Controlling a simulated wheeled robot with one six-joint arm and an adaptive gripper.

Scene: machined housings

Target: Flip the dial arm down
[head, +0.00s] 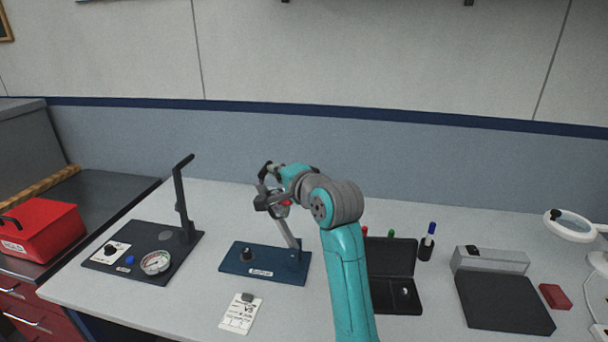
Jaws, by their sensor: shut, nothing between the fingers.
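On the left, a dark base plate (125,262) carries a round white-faced dial gauge (156,262). A black arm (181,200) stands nearly upright from the back right of this plate. In the middle, a blue base plate (238,266) carries a silver arm (287,232) that rises and leans up to the left. My gripper (266,182) is shut and empty, at the upper end of the silver arm. It overlaps that end in view, so I cannot tell whether they touch. The gripper is well right of the black arm.
A paper tag (240,313) lies in front of the blue plate. An open black case (391,257) is right of my arm, with a pen holder (426,249) behind it. A grey block and dark plate (505,304) lie further right. A red toolbox (42,232) is far left.

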